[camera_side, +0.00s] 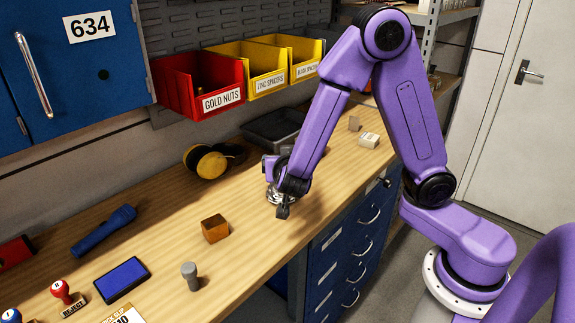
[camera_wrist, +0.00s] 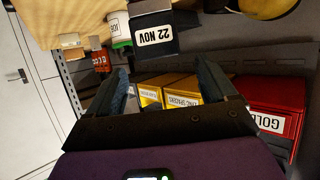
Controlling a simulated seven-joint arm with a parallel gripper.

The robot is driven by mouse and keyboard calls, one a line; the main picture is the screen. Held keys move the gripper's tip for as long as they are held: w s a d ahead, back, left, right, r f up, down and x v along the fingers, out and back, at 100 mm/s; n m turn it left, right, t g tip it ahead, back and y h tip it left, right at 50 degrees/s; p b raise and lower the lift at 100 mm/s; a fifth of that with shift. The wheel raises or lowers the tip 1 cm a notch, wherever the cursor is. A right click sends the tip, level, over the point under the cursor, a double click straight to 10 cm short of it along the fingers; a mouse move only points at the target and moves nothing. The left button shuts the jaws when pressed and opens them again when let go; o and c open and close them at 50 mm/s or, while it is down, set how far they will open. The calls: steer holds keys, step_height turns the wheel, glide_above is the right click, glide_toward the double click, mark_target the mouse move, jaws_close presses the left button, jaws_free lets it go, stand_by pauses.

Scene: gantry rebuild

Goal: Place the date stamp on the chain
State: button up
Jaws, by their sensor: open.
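My gripper (camera_side: 283,208) is low over the middle of the bench, and its two fingers (camera_wrist: 162,68) stand wide apart with nothing between them in the wrist view. A dark block with a white "22 NOV" label (camera_wrist: 155,36), apparently the date stamp, is beyond the fingertips in the wrist view and apart from them. I cannot pick it out in the side view. A shiny silver heap (camera_side: 272,195), possibly the chain, lies right by my gripper and is partly hidden by it. I cannot tell whether they touch.
A wooden block (camera_side: 215,228), grey cylinder (camera_side: 190,275), blue pad (camera_side: 122,279), red reject stamp (camera_side: 62,291) and blue flashlight (camera_side: 104,231) are on the bench. Yellow-black earmuffs (camera_side: 207,161) and a dark tray (camera_side: 270,128) are behind. Labelled bins (camera_side: 205,85) hang above.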

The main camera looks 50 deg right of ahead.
steer(key=s+a+r+n+t+y, duration=0.15)
steer(key=a+n+y, duration=0.35)
steer(key=a+y, duration=0.7)
steer(key=s+a+n+g+y, duration=0.55)
steer(key=s+a+n, duration=0.25)
steer(key=s, duration=0.4)
steer(key=s+d+n+g+h, duration=0.2)
steer(key=s+d+n+g, duration=0.3)
steer(key=s, duration=0.4)
steer(key=s+d+n+h, duration=0.1)
steer(key=s+d+h, duration=0.1)
steer(key=d, duration=0.4)
steer(key=s+d+n+h, duration=0.2)
steer(key=d+h, duration=0.1)
steer(key=d, duration=0.2)
steer(key=shift+s+d+n, duration=0.25)
steer(key=shift+d+n, duration=0.05)
steer(key=shift+d, duration=0.05)
